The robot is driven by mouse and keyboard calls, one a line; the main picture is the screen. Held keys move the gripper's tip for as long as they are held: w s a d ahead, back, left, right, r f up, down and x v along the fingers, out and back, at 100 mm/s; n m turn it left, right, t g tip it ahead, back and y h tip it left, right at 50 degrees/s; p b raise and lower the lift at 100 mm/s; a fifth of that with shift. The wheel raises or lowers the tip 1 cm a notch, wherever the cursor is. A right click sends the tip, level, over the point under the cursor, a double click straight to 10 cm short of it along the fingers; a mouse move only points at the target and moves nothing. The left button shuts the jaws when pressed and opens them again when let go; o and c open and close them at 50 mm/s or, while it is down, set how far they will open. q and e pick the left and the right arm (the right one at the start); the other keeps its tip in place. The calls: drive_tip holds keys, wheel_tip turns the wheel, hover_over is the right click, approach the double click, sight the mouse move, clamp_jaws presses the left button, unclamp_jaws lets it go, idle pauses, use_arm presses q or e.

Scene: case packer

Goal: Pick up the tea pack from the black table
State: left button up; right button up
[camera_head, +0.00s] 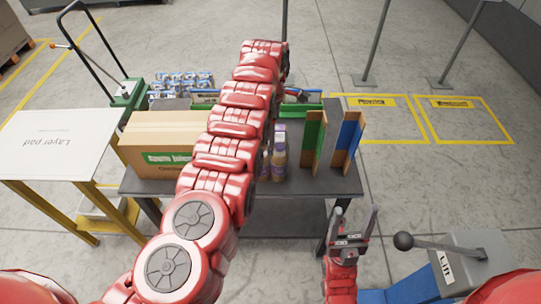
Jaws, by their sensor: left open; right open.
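The black table (300,187) stands in the middle. Brownish bottles with purple labels (279,165) stand on it, partly hidden behind my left arm. I cannot tell for sure whether they are the tea pack. My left arm reaches up from the lower left across the table, in front of the bottles. My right gripper (354,222) is open and empty, fingers pointing up, in front of the table's right front edge and apart from the bottles.
A cardboard box (165,145) with a green label stands at the table's left. Green, blue and brown upright panels (338,140) stand at its right. A layer pad (55,143) lies on a yellow-legged stand at left. A lever unit (470,262) stands at lower right.

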use_arm(q)
clamp_jaws()
idle(1.4)
